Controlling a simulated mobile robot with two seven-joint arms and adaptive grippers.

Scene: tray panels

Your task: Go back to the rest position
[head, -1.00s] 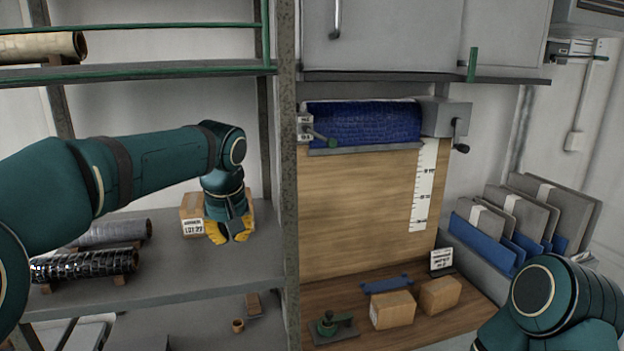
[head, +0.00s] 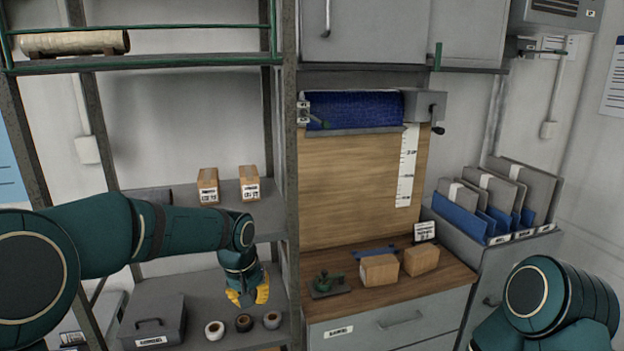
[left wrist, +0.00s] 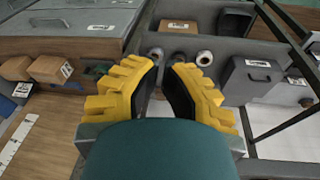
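My left gripper (head: 248,291) has yellow fingers and points down in front of the lower shelf in the head view. In the left wrist view its two fingers (left wrist: 164,82) stand apart with nothing between them, so it is open and empty. My right arm shows only as a teal link at the lower right of the head view. The right gripper is out of sight.
The shelf rack's upright post (head: 286,170) stands close right of my left gripper. Two cartons (head: 208,188) sit on the middle shelf. A grey toolbox (head: 153,322) and several rolls (head: 244,323) are on the lower shelf. Boxes (head: 379,270) stand on the wooden counter (head: 400,297).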

